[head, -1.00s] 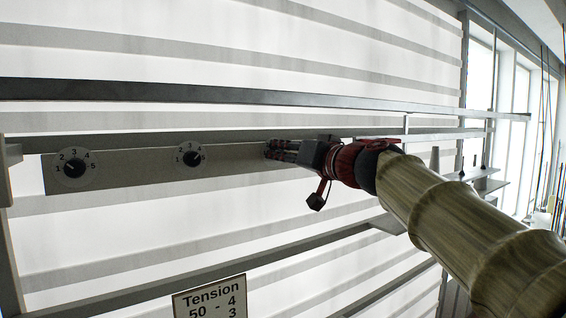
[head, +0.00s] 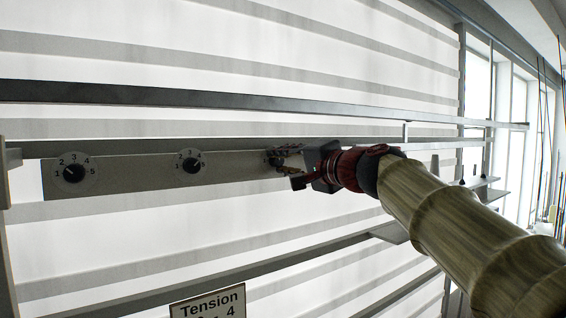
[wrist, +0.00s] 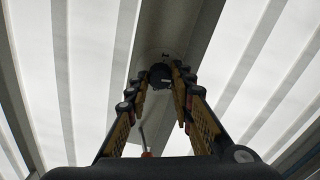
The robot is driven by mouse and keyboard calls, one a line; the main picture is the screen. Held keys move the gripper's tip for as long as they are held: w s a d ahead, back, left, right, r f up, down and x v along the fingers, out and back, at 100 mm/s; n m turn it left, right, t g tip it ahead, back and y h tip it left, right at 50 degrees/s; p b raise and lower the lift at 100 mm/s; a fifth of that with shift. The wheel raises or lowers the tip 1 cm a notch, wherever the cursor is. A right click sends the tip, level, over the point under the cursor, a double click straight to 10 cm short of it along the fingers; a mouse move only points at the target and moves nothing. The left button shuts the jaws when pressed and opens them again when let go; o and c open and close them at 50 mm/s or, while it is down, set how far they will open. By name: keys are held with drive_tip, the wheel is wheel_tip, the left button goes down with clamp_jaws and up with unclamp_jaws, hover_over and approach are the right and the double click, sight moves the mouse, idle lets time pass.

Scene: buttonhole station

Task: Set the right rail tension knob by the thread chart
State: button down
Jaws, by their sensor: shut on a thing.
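The right rail tension knob (wrist: 160,74) is a dark round knob on a pale dial at the end of my gripper in the wrist view. My gripper (wrist: 161,86) is shut on it, with a finger on each side. In the head view my gripper (head: 281,157) is at the right part of the grey rail and covers most of this knob and its dial, so I cannot read its setting. The thread chart (head: 208,303) is a sign headed "Tension" at the bottom edge. Most of its rows are cut off; a "4" shows.
Two other black knobs, left (head: 74,173) and middle (head: 191,165), sit on dials numbered 1 to 5 along the rail (head: 130,178). A long bar (head: 200,98) runs above. A lower beam (head: 250,252) runs below. The space between rail and lower beam is clear.

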drive_tip(key=shift+m, duration=0.6)
drive_tip(key=c, duration=1.6)
unclamp_jaws()
drive_tip(key=shift+o, duration=0.3)
drive_tip(key=shift+d, duration=0.1)
drive_tip(key=v, duration=1.2)
